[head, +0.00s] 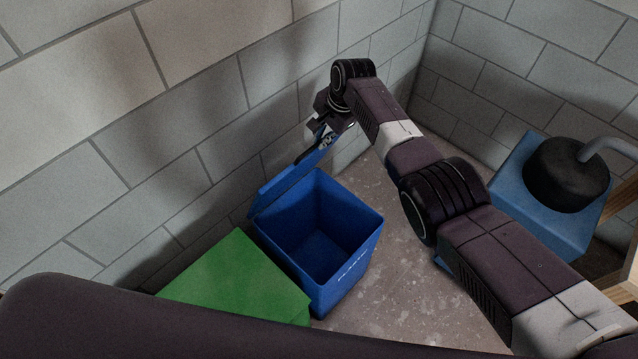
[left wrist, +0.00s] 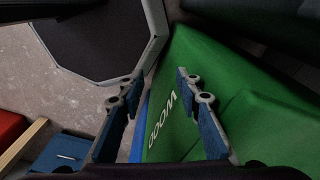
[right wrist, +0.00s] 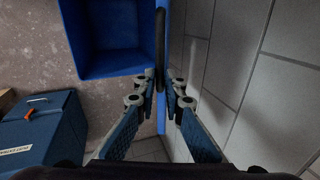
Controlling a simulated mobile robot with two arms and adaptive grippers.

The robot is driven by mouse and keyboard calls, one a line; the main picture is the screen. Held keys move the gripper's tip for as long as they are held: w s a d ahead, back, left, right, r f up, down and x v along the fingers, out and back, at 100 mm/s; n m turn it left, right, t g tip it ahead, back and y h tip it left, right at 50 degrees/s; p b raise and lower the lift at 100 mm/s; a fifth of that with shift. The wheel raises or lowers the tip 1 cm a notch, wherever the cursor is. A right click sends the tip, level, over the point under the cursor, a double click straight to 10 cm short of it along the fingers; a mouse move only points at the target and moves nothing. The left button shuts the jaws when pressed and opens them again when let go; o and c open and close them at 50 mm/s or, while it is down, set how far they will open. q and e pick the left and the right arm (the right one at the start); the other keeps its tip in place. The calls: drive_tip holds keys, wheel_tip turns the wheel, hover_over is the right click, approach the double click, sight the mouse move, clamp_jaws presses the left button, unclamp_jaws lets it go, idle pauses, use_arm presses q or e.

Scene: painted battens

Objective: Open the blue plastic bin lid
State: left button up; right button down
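The blue plastic bin (head: 318,235) stands by the wall with its mouth open and its inside empty. Its blue lid (head: 284,184) is raised on the wall side, seen nearly edge-on. My right gripper (head: 325,135) is at the far end of the lid. In the right wrist view, the lid (right wrist: 164,120) runs between the fingers of my right gripper (right wrist: 161,84), which are closed in on it; the bin (right wrist: 112,38) is left of them.
The green bin (head: 235,282) is shut and stands close beside the blue one. A block wall (head: 190,120) runs close behind both. A blue box (head: 545,190) with a black round object (head: 566,172) is at right.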

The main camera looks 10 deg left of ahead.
drive_tip(key=c, duration=2.3)
unclamp_jaws()
drive_tip(key=shift+w+d+r, duration=0.2)
drive_tip(key=shift+w+r, duration=0.05)
drive_tip(key=shift+w, duration=0.05)
drive_tip(key=shift+s+d+f, duration=0.1)
drive_tip(key=shift+s, duration=0.15)
drive_tip(key=shift+s+r+b, duration=0.1)
drive_tip(key=shift+r+b, duration=0.25)
drive_tip(key=shift+r, duration=0.3)
drive_tip(key=v, duration=0.6)
drive_tip(key=shift+s+r+p, duration=0.15)
drive_tip(key=shift+s+p, duration=0.05)
drive_tip(key=shift+p, duration=0.15)
drive_tip(key=shift+d, duration=0.1)
